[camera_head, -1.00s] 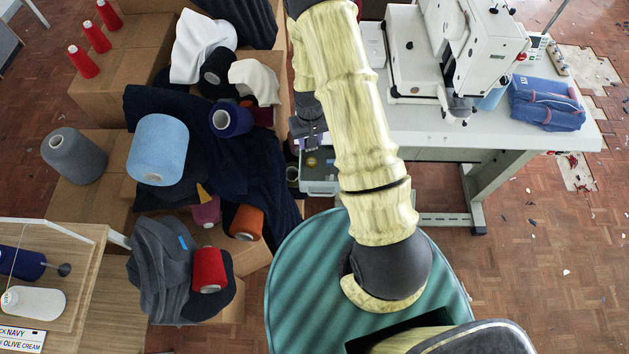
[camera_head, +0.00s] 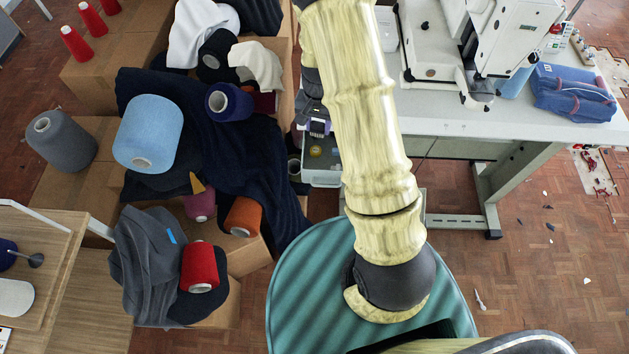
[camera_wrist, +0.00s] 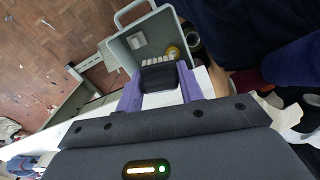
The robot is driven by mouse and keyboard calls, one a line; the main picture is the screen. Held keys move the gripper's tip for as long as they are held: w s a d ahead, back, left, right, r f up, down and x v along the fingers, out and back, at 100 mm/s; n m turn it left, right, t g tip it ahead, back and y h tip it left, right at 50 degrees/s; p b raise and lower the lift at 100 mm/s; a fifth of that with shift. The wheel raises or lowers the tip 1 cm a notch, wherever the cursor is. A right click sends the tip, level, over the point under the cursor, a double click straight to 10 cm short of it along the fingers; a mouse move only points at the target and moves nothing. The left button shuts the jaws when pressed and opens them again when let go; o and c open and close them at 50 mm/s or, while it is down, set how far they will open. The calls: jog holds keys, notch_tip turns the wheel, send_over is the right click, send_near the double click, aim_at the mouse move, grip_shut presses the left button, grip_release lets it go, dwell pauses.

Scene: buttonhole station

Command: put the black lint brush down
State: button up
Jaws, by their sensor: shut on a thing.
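In the wrist view the black lint brush (camera_wrist: 158,78) shows as a short black block between the purple fingers of my gripper (camera_wrist: 159,84). My gripper is shut on it. The rest of the brush is hidden or cannot be made out. Just beyond it is a grey open-topped bin with a handle (camera_wrist: 122,45), holding several small pale pieces and a yellow roll (camera_wrist: 173,52). In the head view my gripper (camera_head: 318,128) is small and partly behind my arm, just above the bin (camera_head: 322,178) at the table's left end. I cannot tell the brush's height over it.
The white table (camera_head: 450,122) carries a white sewing machine (camera_head: 435,45) and a blue bag (camera_head: 572,95). Left of the bin, cartons (camera_head: 88,75) are heaped with dark cloth (camera_head: 240,165) and yarn cones, including a light blue one (camera_head: 148,135). A teal round surface (camera_head: 300,290) lies below my arm.

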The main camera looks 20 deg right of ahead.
aim_at(316, 130)
jog(key=f+m+b, duration=0.1)
jog(key=m+b, duration=0.1)
jog(key=b, duration=0.2)
jog(key=a+f+m+b, duration=0.1)
jog(key=f+m+b, duration=0.1)
jog(key=b, duration=0.2)
jog(key=shift+s+m+b, duration=0.15)
jog(key=shift+m+b, duration=0.15)
jog(key=shift+b, duration=0.05)
jog(key=shift+s+f+m+b, duration=0.15)
jog(key=shift+m+b, duration=0.55)
jog(key=shift+b, duration=0.35)
jog(key=shift+r, duration=0.3)
notch_tip(316, 130, down, 14)
jog(key=shift+s+r+b, duration=0.15)
jog(key=shift+b, duration=1.1)
jog(key=shift+f, duration=0.3)
jog(key=shift+f+b, duration=0.3)
jog(key=shift+f, duration=1.6)
jog(key=shift+f, duration=0.25)
